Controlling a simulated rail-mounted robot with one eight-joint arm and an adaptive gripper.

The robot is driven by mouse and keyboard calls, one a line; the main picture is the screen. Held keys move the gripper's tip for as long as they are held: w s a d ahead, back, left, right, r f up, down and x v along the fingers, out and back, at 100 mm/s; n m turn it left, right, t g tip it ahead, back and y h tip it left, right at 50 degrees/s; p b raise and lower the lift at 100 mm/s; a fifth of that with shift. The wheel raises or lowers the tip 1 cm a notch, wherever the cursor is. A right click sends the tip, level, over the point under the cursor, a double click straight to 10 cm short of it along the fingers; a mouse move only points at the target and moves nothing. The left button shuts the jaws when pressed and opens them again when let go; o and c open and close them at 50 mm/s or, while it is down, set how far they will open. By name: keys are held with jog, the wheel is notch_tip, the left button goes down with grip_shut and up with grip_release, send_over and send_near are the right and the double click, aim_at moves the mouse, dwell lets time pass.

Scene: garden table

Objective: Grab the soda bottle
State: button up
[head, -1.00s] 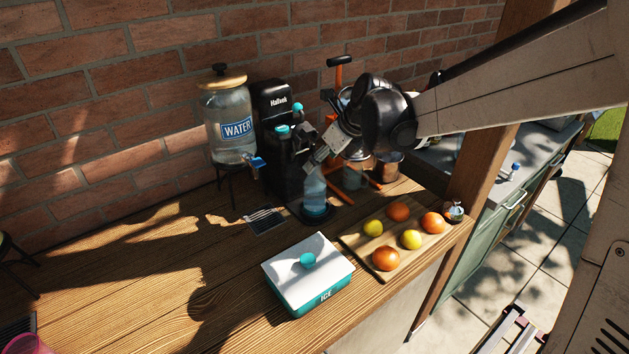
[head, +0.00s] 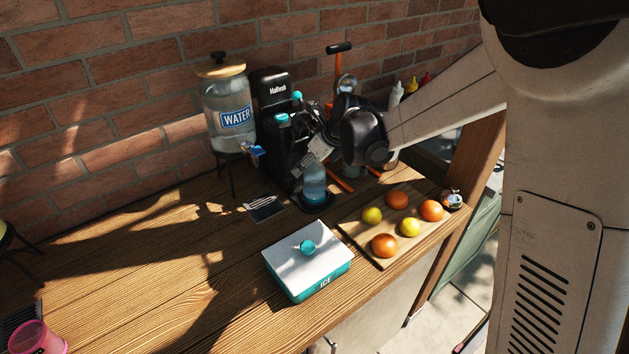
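The soda bottle (head: 314,187), clear with a blue tint, stands upright on the base of the black soda maker (head: 270,92) near the wall. My gripper (head: 314,163) is at the bottle's upper part, coming from the upper right. Its fingers and the arm hide the bottle's neck and part of the soda maker. Whether the fingers touch the bottle, and whether they are open or shut, is too small and dark to tell.
A water dispenser (head: 230,112) stands left of the soda maker. A white and teal ice box (head: 305,262) and a cutting board with fruit (head: 355,232) are in front. A pink cup (head: 37,338) is at lower left. The table's left half is mostly clear.

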jog(key=shift+c, duration=0.2)
grip_shut()
dwell(0.6)
jog(key=shift+r, duration=1.6)
jog(key=s+a+r+b, duration=0.1)
jog(key=s+a+r, duration=0.6)
jog(key=s, duration=0.1)
jog(key=shift+s+a+r+b, duration=0.25)
jog(key=shift+a+r+b, duration=0.05)
jog(key=shift+a+r, duration=0.05)
jog(key=shift+o, duration=2.4)
grip_release()
jog(key=shift+s+r, duration=0.1)
